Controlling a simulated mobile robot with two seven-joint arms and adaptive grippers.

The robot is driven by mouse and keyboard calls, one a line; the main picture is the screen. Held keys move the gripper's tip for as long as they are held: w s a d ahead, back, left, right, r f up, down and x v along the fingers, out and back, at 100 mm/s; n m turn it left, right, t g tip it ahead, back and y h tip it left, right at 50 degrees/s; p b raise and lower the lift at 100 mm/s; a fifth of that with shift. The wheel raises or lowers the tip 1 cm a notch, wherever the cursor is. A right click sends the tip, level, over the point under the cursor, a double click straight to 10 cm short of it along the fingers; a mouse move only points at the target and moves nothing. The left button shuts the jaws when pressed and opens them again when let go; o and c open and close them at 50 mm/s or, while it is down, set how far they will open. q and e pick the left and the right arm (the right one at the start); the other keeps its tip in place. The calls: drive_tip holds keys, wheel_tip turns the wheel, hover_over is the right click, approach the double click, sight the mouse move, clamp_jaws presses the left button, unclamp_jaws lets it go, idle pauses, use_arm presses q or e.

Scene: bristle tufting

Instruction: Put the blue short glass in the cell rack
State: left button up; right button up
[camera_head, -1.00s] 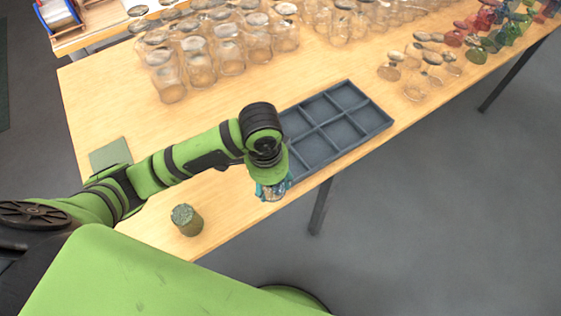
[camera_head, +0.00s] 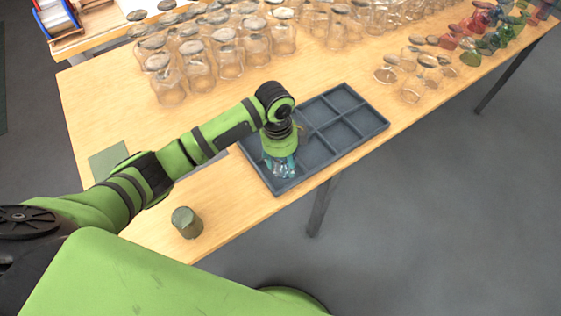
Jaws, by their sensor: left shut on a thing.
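The cell rack (camera_head: 318,152) is a dark blue-grey tray with several square cells on the wooden table. My left gripper (camera_head: 281,165) comes in from the left and points down over the rack's near-left cell. It is shut on the blue short glass (camera_head: 285,172), of which only a small teal, see-through part shows below the wrist. The fingers and glass are small and partly hidden, so I cannot tell if the glass touches the cell floor. The other cells in view look empty. My right gripper is not in view.
Several clear jars (camera_head: 196,63) stand at the back of the table, with smaller clear glasses (camera_head: 411,90) and coloured glasses (camera_head: 485,35) to the right. A dark green cylinder (camera_head: 186,222) stands near the front edge. A flat green square (camera_head: 109,159) lies at left.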

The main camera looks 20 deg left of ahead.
use_arm(q)
drive_tip(key=shift+w+a+f, duration=0.3)
drive_tip(key=shift+w+f, duration=0.05)
drive_tip(key=shift+w, duration=0.15)
drive_tip(key=shift+w+a+f, duration=0.3)
drive_tip(key=shift+w+f, duration=0.05)
drive_tip(key=shift+w, duration=0.15)
wheel_tip(320, 180, down, 3)
drive_tip(key=shift+f+p, duration=0.1)
drive_tip(key=shift+p, duration=0.35)
drive_tip(key=shift+f, duration=0.4)
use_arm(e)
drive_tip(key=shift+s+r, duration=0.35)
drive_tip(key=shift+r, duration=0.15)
use_arm(q)
drive_tip(key=shift+f, duration=0.1)
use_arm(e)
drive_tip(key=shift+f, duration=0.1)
use_arm(q)
drive_tip(key=o, duration=0.8)
drive_tip(key=shift+r, duration=0.3)
drive_tip(key=r, duration=0.7)
drive_tip(key=a+r+b, duration=0.1)
drive_tip(key=r, duration=0.3)
drive_tip(key=shift+s+r, duration=0.15)
drive_tip(key=shift+r, duration=0.15)
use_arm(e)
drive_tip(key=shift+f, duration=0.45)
